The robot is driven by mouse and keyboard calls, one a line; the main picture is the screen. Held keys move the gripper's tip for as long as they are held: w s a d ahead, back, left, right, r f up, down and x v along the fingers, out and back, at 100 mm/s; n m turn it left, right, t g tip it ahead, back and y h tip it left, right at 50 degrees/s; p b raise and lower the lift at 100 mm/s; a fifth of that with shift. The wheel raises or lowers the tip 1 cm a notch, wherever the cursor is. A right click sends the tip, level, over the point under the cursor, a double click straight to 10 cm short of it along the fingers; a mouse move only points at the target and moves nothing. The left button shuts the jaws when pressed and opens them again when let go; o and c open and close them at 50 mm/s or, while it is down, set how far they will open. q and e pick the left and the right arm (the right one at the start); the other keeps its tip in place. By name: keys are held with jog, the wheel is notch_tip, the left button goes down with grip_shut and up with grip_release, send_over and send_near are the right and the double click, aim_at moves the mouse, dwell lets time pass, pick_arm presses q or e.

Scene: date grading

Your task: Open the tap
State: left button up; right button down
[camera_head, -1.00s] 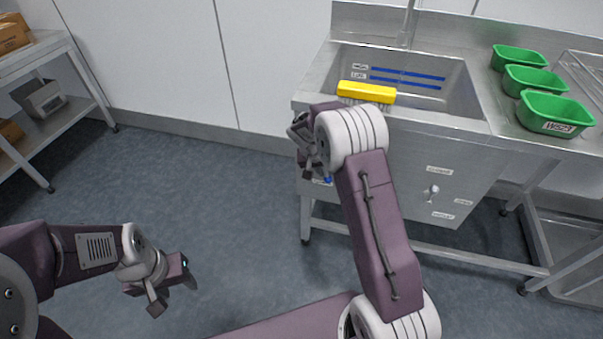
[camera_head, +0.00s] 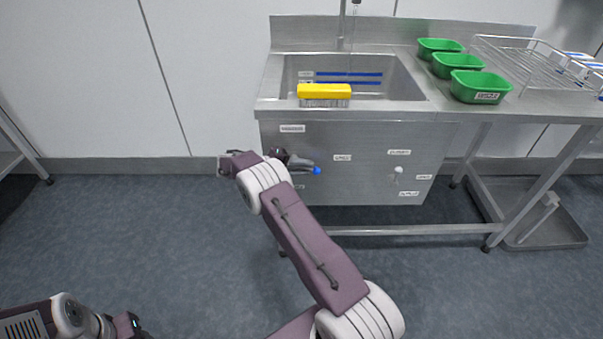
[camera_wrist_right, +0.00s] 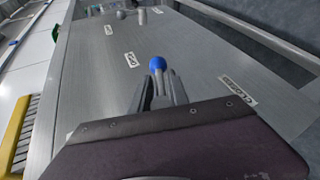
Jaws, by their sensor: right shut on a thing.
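The tap's spout (camera_head: 341,28) rises behind the steel sink basin (camera_head: 410,85). A lever with a blue ball end (camera_head: 317,170) sits on the left part of the sink's front panel and points right in the head view. My right gripper (camera_head: 299,164) is at this lever, shut on it just behind the ball. In the right wrist view the blue ball (camera_wrist_right: 157,63) sticks out past the fingers of my right gripper (camera_wrist_right: 160,92). The lever's pivot is hidden. My left gripper (camera_head: 133,325) is low at the left edge, partly cut off, its fingers unclear.
A yellow brush (camera_head: 324,92) lies on the basin's front rim. Green tubs (camera_head: 480,86) and a wire rack (camera_head: 530,65) stand on the counter to the right. A white knob (camera_head: 398,170) and small labels are on the front panel. The floor in front is clear.

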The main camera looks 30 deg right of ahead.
jog(key=shift+r+n+g+h+b, duration=0.25)
jog(key=shift+n+h+b, duration=0.25)
jog(key=shift+h+b, duration=0.6)
jog(key=shift+r+g+h+b, duration=0.25)
jog(key=shift+g+h+b, duration=0.1)
jog(key=shift+h, duration=0.25)
jog(key=shift+r, duration=0.1)
jog(key=c, duration=1.5)
grip_release()
